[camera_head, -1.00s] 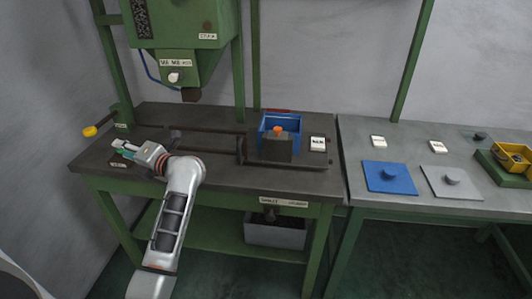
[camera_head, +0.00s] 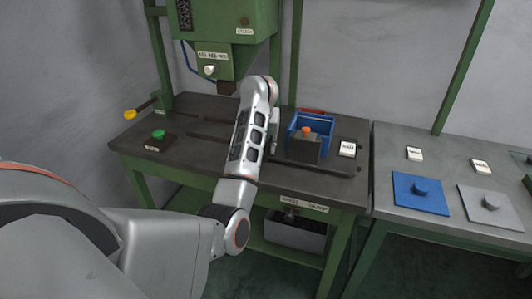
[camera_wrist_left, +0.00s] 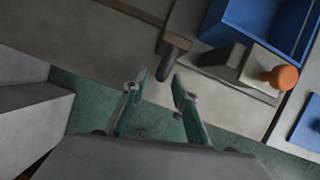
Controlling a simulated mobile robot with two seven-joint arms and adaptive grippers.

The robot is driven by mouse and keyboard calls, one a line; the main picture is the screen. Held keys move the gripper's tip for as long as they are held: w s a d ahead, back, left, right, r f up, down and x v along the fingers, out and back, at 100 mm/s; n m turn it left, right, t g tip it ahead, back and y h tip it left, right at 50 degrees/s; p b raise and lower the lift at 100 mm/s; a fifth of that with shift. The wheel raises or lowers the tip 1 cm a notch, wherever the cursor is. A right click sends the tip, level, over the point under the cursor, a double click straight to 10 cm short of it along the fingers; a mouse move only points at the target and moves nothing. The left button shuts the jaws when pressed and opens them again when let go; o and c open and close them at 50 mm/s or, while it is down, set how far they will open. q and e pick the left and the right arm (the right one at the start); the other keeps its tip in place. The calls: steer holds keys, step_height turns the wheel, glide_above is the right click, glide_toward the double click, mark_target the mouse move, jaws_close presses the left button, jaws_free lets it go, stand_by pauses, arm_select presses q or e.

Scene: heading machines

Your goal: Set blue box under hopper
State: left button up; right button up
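The blue box (camera_head: 299,122) sits open-topped on the dark bench (camera_head: 200,160), right of its middle. A dark block with an orange knob (camera_head: 306,131) stands in front of it. The green hopper (camera_head: 215,62) hangs over the back of the bench to the left, its dark outlet (camera_head: 227,87) above the bench top. My left gripper (camera_head: 275,140) is left of the blue box, partly hidden by its wrist. In the left wrist view its fingers (camera_wrist_left: 158,88) are apart with nothing between them; the blue box (camera_wrist_left: 262,35) lies at upper right. My right gripper is not in view.
A green button (camera_head: 158,134) and yellow-tipped lever (camera_head: 130,114) are at the bench's left. A low rail (camera_head: 310,168) runs along the front edge near the box. A white label block (camera_head: 347,149) stands right of it. A grey table (camera_head: 405,235) adjoins, bearing a blue plate (camera_head: 420,193).

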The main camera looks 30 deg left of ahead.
arm_select(q)
steer(key=x, duration=0.2)
steer(key=shift+w+f, duration=0.15)
steer(key=shift+f, duration=0.1)
steer(key=shift+w+a+f, duration=0.1)
steer(key=shift+f, duration=0.2)
jaws_close()
